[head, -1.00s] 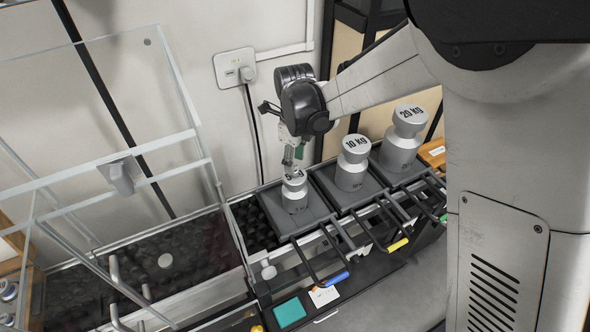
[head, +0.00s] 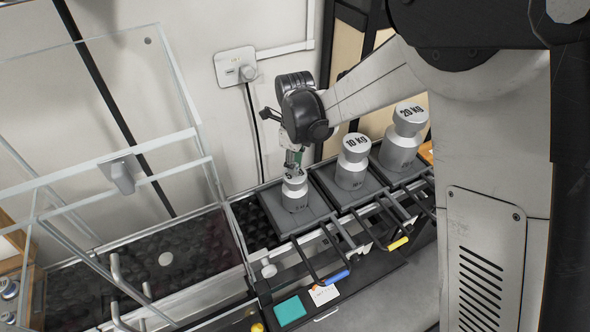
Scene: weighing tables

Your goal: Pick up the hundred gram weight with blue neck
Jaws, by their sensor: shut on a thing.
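My gripper (head: 293,160) is shut, with its fingertips at the top of the leftmost silver weight (head: 295,194). What lies between the fingertips is too small to make out, and I cannot tell whether they touch this weight. The weight stands upright on a dark tray (head: 318,212), its top label partly covered by the fingers. I cannot make out a hundred gram weight with a blue neck.
Silver weights marked 10 KG (head: 352,168) and 20 KG (head: 402,145) stand to the right. Bars with a blue grip (head: 336,277) and a yellow grip (head: 397,243) extend forward. A glass enclosure (head: 120,175) stands left. A wall socket (head: 236,66) is behind.

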